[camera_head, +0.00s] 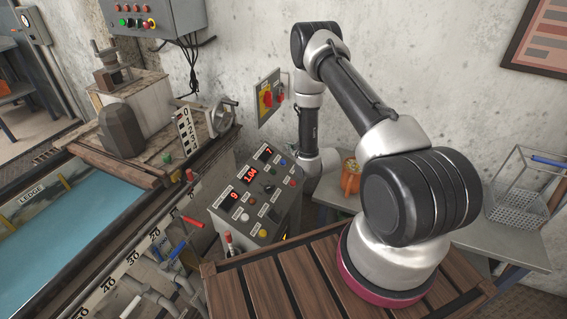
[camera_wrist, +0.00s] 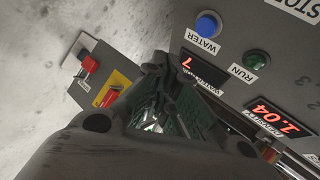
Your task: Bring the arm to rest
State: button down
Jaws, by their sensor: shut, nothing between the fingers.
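My gripper (camera_wrist: 180,108) is seen from behind in the wrist view, pointing away from the camera, with its fingers shut and nothing between them. It is beside the grey control panel, but the frames do not show clearly whether it touches it. In the head view my arm rises from the wooden-slatted top (camera_head: 300,275), bends at the elbow and hangs down by the far right side of the control panel (camera_head: 226,202). The gripper itself is hard to make out there.
The panel carries red displays, knobs, a blue WATER button (camera_wrist: 207,24) and a green RUN button (camera_wrist: 257,60). A red-and-yellow switch box (camera_head: 268,97) is on the wall behind. An orange jug (camera_head: 349,178) and a wire basket (camera_head: 518,205) stand on the grey bench at right.

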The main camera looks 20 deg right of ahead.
dwell(0.4)
jog(key=s+f+g, duration=0.1)
jog(key=s+f, duration=0.1)
jog(key=f, duration=0.1)
jog(key=f+g, duration=0.1)
jog(key=shift+s+d+f+m+g, duration=0.2)
jog(key=shift+s+f+m+g, duration=0.1)
jog(key=shift+s+m, duration=0.1)
jog(key=s+d+f+m+g+h, duration=0.1)
jog(key=s+f+g, duration=0.35)
jog(key=s, duration=0.35)
jog(key=s+d+r+m+g, duration=0.1)
jog(key=s+r+g, duration=0.2)
jog(key=s, duration=0.2)
jog(key=s+r+m, duration=0.1)
jog(key=s+r, duration=0.7)
jog(key=r, duration=0.9)
jog(key=s+a+r+m+t, duration=0.1)
jog(key=s+r, duration=0.8)
jog(key=r, duration=0.8)
jog(key=s+a+r+m+h, duration=0.1)
jog(key=s+r, duration=0.8)
jog(key=r, duration=0.8)
jog(key=shift+s+a+r+m, duration=0.15)
jog(key=shift+s+r+m, duration=0.05)
jog(key=shift+r+m, duration=0.15)
